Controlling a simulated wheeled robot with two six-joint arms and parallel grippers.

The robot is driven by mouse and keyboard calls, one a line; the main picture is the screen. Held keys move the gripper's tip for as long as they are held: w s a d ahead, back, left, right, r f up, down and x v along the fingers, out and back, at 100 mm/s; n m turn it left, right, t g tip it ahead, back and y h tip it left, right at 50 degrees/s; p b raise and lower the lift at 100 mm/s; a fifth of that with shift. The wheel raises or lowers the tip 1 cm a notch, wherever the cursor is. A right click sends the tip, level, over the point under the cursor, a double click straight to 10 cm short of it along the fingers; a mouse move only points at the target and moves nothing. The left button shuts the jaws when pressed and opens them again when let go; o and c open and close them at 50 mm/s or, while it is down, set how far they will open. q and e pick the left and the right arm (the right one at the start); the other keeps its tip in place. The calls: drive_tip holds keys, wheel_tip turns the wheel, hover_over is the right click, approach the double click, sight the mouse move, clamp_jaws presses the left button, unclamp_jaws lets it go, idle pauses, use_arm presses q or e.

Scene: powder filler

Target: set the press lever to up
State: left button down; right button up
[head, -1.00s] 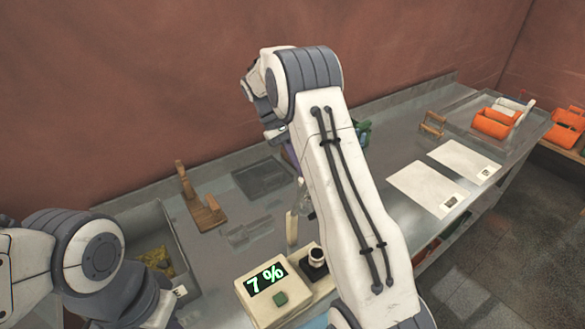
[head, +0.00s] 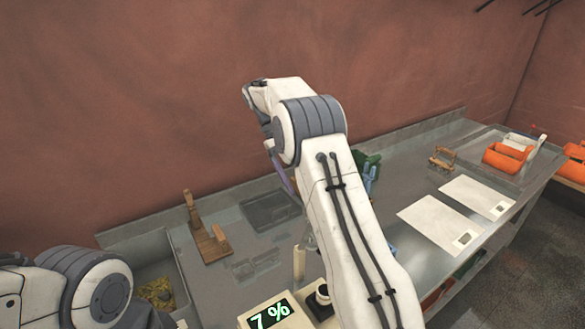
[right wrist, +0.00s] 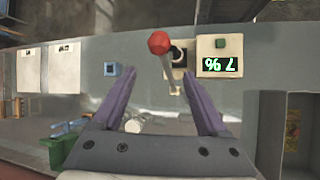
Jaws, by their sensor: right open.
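A lever with a red knob (right wrist: 158,42) and a pale rod shows in the right wrist view. Its rod runs down between the two purple fingers of my right gripper (right wrist: 159,76). The gripper is open, with gaps beside the rod, and I cannot tell whether either finger touches it. The red knob lies beyond the fingertips in the picture. In the head view my right arm hides the knob, and only a purple part of the right gripper (head: 280,177) shows. My left arm is at the lower left; its gripper is out of sight.
A cream scale (head: 268,315) reads 7 % beside a small dark-and-white cup (head: 322,293). A wooden stand (head: 207,235) and a dark tray (head: 270,209) are at the back. White sheets (head: 440,226) lie right, with a green bin (right wrist: 62,150) nearby.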

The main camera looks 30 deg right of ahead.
drive_tip(key=shift+p+v, duration=1)
drive_tip(key=shift+v, duration=1.45)
